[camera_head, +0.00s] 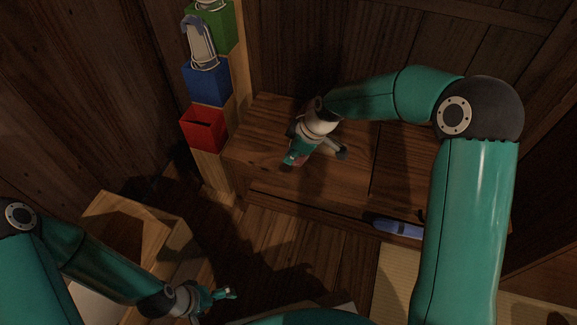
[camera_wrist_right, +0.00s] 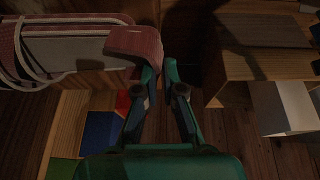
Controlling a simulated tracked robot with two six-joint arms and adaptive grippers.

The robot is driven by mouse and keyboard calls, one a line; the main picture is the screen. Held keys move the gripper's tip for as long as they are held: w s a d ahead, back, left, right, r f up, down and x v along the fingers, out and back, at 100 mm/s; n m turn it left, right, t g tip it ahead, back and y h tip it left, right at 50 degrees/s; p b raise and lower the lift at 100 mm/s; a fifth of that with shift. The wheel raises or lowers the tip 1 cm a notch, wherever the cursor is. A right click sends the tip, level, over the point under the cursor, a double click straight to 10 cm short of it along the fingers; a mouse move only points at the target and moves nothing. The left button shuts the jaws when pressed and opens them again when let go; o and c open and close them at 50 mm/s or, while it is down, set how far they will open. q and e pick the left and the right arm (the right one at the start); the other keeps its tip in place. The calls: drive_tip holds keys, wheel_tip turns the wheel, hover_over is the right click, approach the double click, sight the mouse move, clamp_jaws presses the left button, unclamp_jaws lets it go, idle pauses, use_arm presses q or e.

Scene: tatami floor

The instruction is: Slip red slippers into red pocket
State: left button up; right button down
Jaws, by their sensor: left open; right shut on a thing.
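The red pocket (camera_head: 204,130) is an open-topped box low on the wooden post, below the blue pocket; it appears empty. Part of it also shows in the right wrist view (camera_wrist_right: 123,102). My right gripper (camera_head: 293,154) is over the wooden step, to the right of the red pocket. It is shut on the red slippers (camera_wrist_right: 137,45), which stretch left of the fingertips in the right wrist view, with pale soles and reddish edges. In the head view the gripper mostly hides them. My left gripper (camera_head: 228,293) is open and empty at the lower left, over the floor.
The blue pocket (camera_head: 207,88) holds grey-blue slippers (camera_head: 199,42). The green pocket (camera_head: 211,35) above has pale slippers. Blue slippers (camera_head: 394,227) lie at the step's front edge. A wooden box (camera_head: 133,209) stands near my left arm. The space between my right gripper and the red pocket is clear.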

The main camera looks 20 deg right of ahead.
drive_tip(key=shift+f+b, duration=0.5)
drive_tip(key=shift+f, duration=1.45)
drive_tip(key=shift+f, duration=0.1)
drive_tip(key=c, duration=1.3)
unclamp_jaws()
